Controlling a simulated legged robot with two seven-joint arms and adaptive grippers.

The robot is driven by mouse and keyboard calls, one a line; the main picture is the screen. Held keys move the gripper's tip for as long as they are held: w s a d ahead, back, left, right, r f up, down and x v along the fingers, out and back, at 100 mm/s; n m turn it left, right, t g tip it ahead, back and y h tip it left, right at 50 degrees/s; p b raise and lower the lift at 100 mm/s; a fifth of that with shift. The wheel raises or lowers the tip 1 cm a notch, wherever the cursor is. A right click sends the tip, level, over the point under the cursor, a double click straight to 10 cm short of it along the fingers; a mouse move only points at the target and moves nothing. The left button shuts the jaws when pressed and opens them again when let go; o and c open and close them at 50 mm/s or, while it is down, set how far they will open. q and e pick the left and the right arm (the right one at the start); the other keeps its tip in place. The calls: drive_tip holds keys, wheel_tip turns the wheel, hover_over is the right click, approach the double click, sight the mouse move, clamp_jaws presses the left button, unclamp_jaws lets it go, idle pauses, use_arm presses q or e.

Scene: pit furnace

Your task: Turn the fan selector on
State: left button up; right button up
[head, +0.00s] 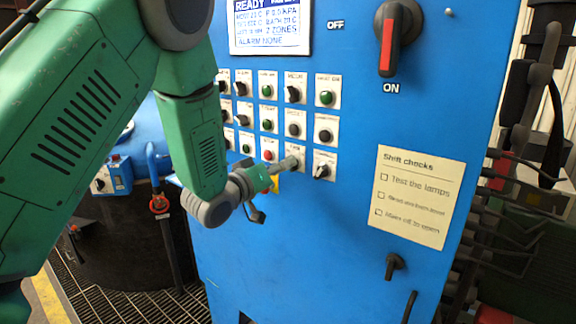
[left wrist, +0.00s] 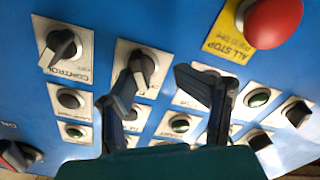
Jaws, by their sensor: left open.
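The blue control panel (head: 330,235) carries rows of small selectors, buttons and lamps on white plates. My left gripper (head: 280,180) is at the bottom row, its jaws towards the panel. In the left wrist view the gripper (left wrist: 163,88) is open, with nothing between its fingers. A black selector knob (left wrist: 143,68) shows close beside the left-hand finger; I cannot tell if they touch. Its label is too small to read surely, so I cannot confirm it is the fan selector. Another selector (left wrist: 62,46), labelled CONTROL, is further left. My right gripper is not in view.
A red mushroom button (left wrist: 273,22) on a yellow ALL STOP plate (left wrist: 228,35) is near the fingers. A display (head: 270,25) reads READY. A checklist note (head: 413,195) is on the panel's right.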

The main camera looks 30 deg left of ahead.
use_arm(q)
drive_tip(key=shift+a, duration=0.2)
drive_tip(key=c, duration=0.5)
drive_tip(key=shift+d+r, duration=0.1)
drive_tip(key=shift+d, duration=0.2)
clamp_jaws()
drive_tip(key=m+b, duration=0.2)
drive_tip(key=m, duration=0.2)
drive_tip(key=d+m+b, duration=0.1)
drive_tip(key=m+b, duration=0.1)
drive_tip(key=m, duration=0.2)
drive_tip(key=d+m+b, duration=0.1)
drive_tip(key=m+b, duration=0.2)
drive_tip(key=shift+m, duration=0.4)
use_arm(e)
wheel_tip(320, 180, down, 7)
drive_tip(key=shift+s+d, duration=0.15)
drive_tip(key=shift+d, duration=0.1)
use_arm(q)
drive_tip(key=shift+m, duration=0.3)
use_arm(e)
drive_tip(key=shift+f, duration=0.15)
